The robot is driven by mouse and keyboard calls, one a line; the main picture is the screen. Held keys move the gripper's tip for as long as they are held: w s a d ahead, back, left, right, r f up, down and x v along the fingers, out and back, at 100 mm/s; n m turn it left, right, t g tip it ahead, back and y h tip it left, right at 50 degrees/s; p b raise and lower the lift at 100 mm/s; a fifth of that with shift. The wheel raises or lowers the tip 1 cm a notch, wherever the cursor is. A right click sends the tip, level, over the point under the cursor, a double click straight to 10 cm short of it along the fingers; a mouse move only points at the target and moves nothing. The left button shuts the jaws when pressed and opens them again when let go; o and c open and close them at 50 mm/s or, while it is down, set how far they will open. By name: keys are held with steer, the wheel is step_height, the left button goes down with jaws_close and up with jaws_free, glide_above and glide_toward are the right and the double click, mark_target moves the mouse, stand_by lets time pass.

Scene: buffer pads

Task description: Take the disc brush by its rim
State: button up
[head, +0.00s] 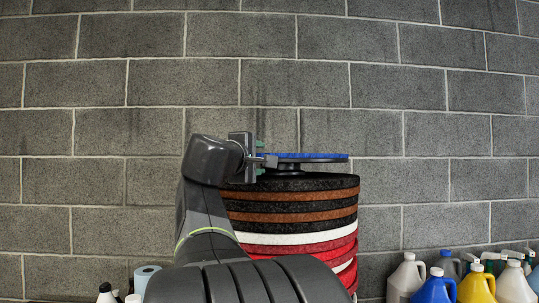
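The disc brush (310,158) is a thin dark disc with a blue upper layer, seen edge-on. It lies level on a dark hub above a tall stack of round pads (305,225). My gripper (262,157) is at the left rim of the brush. Its two green-padded fingertips show one above and one below the level of the rim, with a gap to each, so it looks open around the rim. My arm hides the left side and lower front of the stack.
The pads are black, brown, white and red. Several jugs (437,288) and spray bottles stand at the lower right. A grey block wall (400,80) rises behind.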

steer(key=shift+x, duration=0.8)
steer(key=shift+s, duration=0.1)
jaws_close()
steer(key=shift+r, duration=0.15)
